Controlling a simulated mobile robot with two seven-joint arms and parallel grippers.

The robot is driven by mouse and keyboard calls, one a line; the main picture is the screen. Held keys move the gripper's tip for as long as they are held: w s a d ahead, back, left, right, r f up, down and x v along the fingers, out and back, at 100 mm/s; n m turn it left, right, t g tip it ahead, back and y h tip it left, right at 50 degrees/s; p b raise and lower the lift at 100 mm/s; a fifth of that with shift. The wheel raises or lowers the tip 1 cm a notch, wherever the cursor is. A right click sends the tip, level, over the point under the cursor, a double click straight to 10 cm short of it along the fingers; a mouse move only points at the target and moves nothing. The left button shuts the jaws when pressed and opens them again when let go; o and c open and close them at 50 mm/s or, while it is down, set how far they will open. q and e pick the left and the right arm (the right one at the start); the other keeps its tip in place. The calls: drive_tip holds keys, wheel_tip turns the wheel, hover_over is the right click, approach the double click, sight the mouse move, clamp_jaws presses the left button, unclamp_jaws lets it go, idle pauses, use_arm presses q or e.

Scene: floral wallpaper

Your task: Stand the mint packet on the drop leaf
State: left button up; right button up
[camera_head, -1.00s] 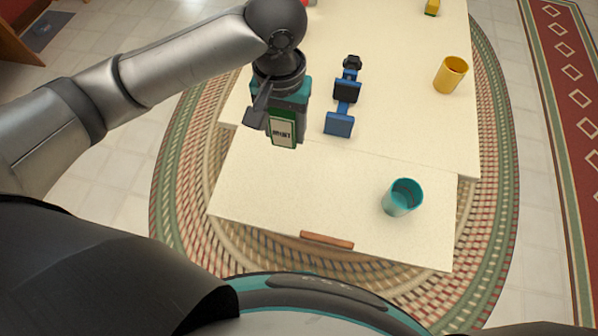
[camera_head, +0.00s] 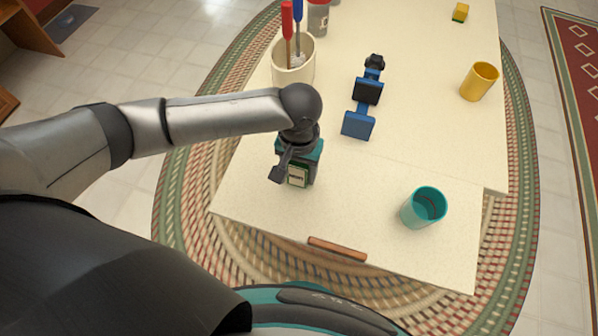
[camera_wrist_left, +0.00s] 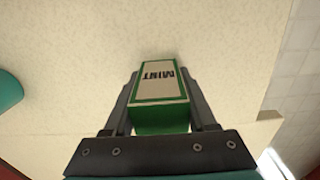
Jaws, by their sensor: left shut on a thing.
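The mint packet (camera_head: 298,173) is a small green box with a pale label. It also shows in the left wrist view (camera_wrist_left: 158,82), with the word MINT on its label. My left gripper (camera_head: 295,180) is shut on it, one finger on each side (camera_wrist_left: 160,76). The drop leaf (camera_head: 350,205) is the cream front panel of the table, with a brown handle on its front edge. The packet is over the leaf's left part. I cannot tell whether its lower end touches the surface. My right gripper is not in view.
A teal cup (camera_head: 424,208) stands on the leaf's right part. A blue and black object (camera_head: 363,100) lies on the main table (camera_head: 420,130) behind the leaf. A cream pot (camera_head: 293,66) with tools stands behind my left wrist. A yellow cup (camera_head: 479,82) is at right.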

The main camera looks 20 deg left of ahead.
use_arm(q)
drive_tip(key=shift+f, duration=0.15)
drive_tip(key=o, duration=1.4)
drive_tip(key=shift+c, duration=0.2)
wheel_tip(320, 180, up, 12)
drive_tip(key=p, duration=0.4)
drive_tip(key=shift+s, duration=0.1)
